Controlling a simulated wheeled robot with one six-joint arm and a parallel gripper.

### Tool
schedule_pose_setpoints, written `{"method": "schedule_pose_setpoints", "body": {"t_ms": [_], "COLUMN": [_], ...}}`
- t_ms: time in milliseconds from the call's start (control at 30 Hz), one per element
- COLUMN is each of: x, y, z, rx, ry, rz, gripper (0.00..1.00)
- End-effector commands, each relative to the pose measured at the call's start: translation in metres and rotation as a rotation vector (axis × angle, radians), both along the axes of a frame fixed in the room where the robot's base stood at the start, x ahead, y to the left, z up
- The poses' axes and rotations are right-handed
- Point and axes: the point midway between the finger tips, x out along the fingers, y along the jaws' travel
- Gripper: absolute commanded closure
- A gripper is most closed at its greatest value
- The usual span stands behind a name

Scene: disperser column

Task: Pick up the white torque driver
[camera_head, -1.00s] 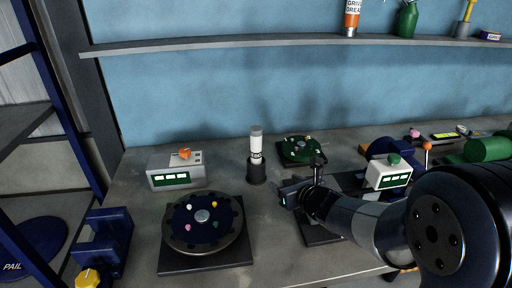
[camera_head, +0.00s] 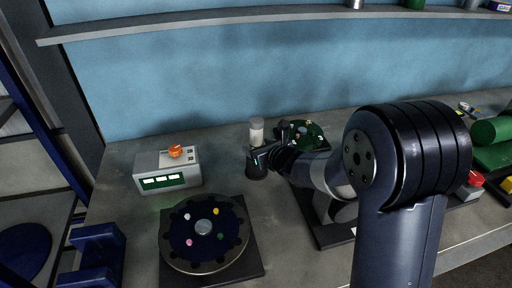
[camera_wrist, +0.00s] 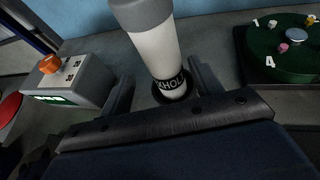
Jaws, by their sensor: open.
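The white torque driver (camera_head: 256,131) has a grey cap and stands upright in a dark round holder (camera_head: 257,171) on the bench. In the wrist view the driver (camera_wrist: 155,50) rises between my two fingers, with dark lettering near its lower end. My gripper (camera_head: 262,154) is open, its fingers on either side of the driver with gaps visible in the wrist view (camera_wrist: 161,78). The gripper hides part of the driver's lower end in the head view.
A grey box with an orange knob (camera_head: 167,170) stands to the left. A dark blue round carousel (camera_head: 204,234) is in front. A green carousel (camera_head: 306,134) stands close behind my wrist at the right. A wall shelf (camera_head: 270,18) runs above.

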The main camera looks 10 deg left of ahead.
Motion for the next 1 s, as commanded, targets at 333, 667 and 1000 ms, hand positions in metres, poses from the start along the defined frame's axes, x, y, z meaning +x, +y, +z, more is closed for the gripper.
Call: {"method": "schedule_pose_setpoints", "body": {"t_ms": [333, 667, 1000], "x": [0.022, 0.041, 0.042], "y": [0.011, 0.026, 0.026], "z": [-0.009, -0.021, -0.022], "rx": [-0.001, -0.001, 0.000], "ry": [0.003, 0.001, 0.000], "rz": [0.000, -0.001, -0.001], "gripper": [0.39, 0.39, 0.48]}}
